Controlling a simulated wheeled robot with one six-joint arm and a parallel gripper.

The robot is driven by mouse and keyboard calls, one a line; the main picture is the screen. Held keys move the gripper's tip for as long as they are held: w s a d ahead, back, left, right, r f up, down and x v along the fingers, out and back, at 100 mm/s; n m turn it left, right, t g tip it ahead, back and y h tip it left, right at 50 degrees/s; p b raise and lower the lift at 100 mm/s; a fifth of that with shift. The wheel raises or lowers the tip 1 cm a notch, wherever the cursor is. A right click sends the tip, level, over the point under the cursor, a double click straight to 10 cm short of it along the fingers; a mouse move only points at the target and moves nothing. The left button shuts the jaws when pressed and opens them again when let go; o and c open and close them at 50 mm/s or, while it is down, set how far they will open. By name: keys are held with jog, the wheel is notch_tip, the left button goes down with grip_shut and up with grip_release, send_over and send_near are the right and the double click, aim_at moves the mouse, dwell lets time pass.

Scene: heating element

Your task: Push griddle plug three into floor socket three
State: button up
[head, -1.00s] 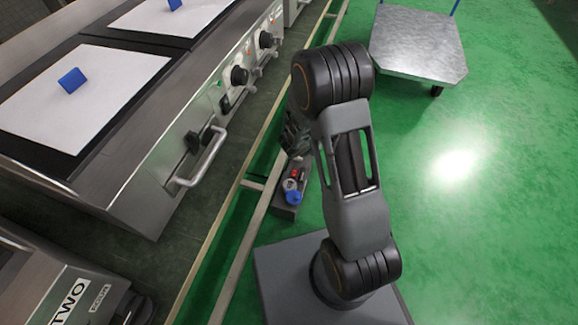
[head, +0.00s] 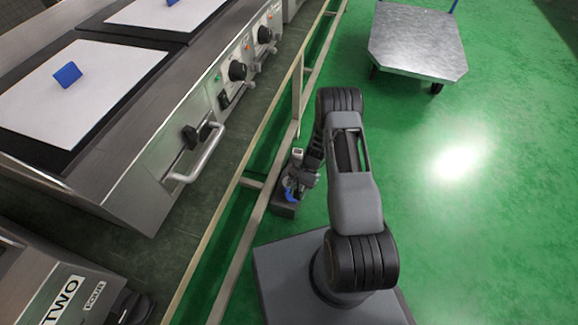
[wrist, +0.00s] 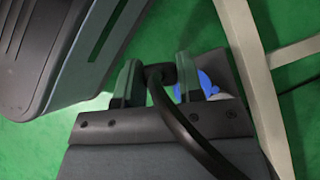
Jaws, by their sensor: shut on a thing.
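My gripper (wrist: 159,78) is shut on a dark plug (wrist: 160,72), whose thick black cable curves toward the lower right of the wrist view. No number shows on the plug. The dark floor socket box (head: 285,209) stands on the green floor under the bench edge, left of my arm. A blue socket (head: 291,196) shows at its near end, and blue also shows behind the right finger in the wrist view (wrist: 207,84). My gripper is low at the box and hides most of its other sockets. I cannot tell whether the plug touches a socket.
A pale bench rail (head: 262,200) runs just left of the socket box, with a crossbar and leg close by. Griddles with handles and knobs (head: 237,71) stand on the bench (head: 215,190). A metal trolley (head: 418,45) stands at the back right. The floor on the right is clear.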

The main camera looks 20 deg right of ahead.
jog(key=w+m+t, duration=1.1)
jog(key=m, duration=0.4)
jog(key=shift+w+a+r+y, duration=0.15)
jog(key=shift+w+r+y, duration=0.2)
jog(key=shift+r+y, duration=0.1)
jog(key=shift+s, duration=0.1)
jog(key=shift+s+d+f+b, duration=0.1)
jog(key=shift+d+f+b, duration=0.05)
jog(key=shift+f+b, duration=1.3)
jog(key=shift+d+f+b, duration=0.1)
jog(key=shift+f+b, duration=1.3)
jog(key=shift+f, duration=0.05)
jog(key=shift+f+b, duration=1.2)
jog(key=shift+b, duration=0.3)
jog(key=shift+f, duration=0.95)
